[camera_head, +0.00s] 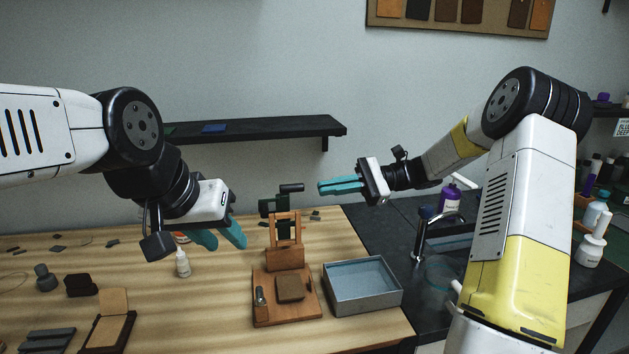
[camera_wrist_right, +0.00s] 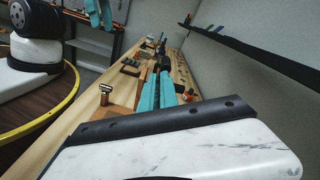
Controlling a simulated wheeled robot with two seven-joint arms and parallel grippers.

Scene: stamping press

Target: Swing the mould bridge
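A small wooden stand with an upright frame (camera_head: 285,256) holds a dark green press with a dark handle (camera_head: 291,188) on the table. A brown block (camera_head: 290,288) lies on its base board (camera_head: 287,314). I cannot tell which part is the mould bridge. My right gripper (camera_head: 321,187) is level with the handle, to its right and apart from it. Its teal fingers (camera_wrist_right: 158,75) show a narrow gap with nothing held. My left gripper (camera_head: 229,245) is left of the stand, fingers apart and empty, pointing down towards the table.
A grey-blue tray (camera_head: 363,309) stands right of the stand. A small white bottle (camera_head: 183,264) is below my left gripper. A wooden box (camera_head: 108,330) and dark blocks lie at the front left. A black shelf (camera_head: 265,127) is on the wall. A tap (camera_head: 422,232) stands right.

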